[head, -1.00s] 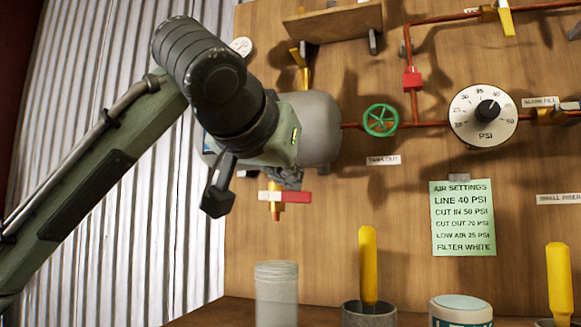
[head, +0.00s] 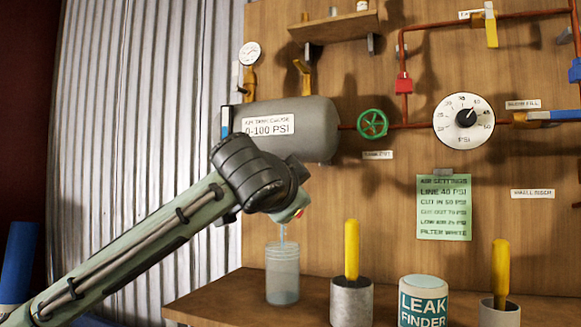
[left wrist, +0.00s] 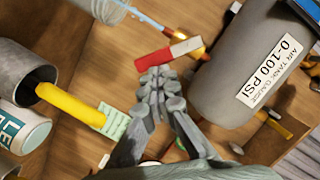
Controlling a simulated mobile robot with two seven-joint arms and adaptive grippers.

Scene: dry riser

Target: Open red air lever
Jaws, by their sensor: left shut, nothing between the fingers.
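My left gripper (left wrist: 162,76) is shut and empty in the left wrist view. Its fingertips are close to a red-and-white lever (left wrist: 155,60) under the grey tank (left wrist: 222,95); I cannot tell whether they touch. In the head view my wrist hides most of this lever, leaving a small red bit (head: 300,212). A thin pale stream runs below it into the clear jar (head: 282,280). Another red handle (head: 403,84) sits on the copper pipe, left of the PSI dial (head: 464,119). My right gripper is not in view.
A green hand wheel (head: 373,125) is right of the tank. Cups with yellow-handled tools (head: 351,302) and a leak finder can (head: 422,300) stand on the wooden shelf (head: 230,297). A green settings card (head: 444,208) hangs on the board.

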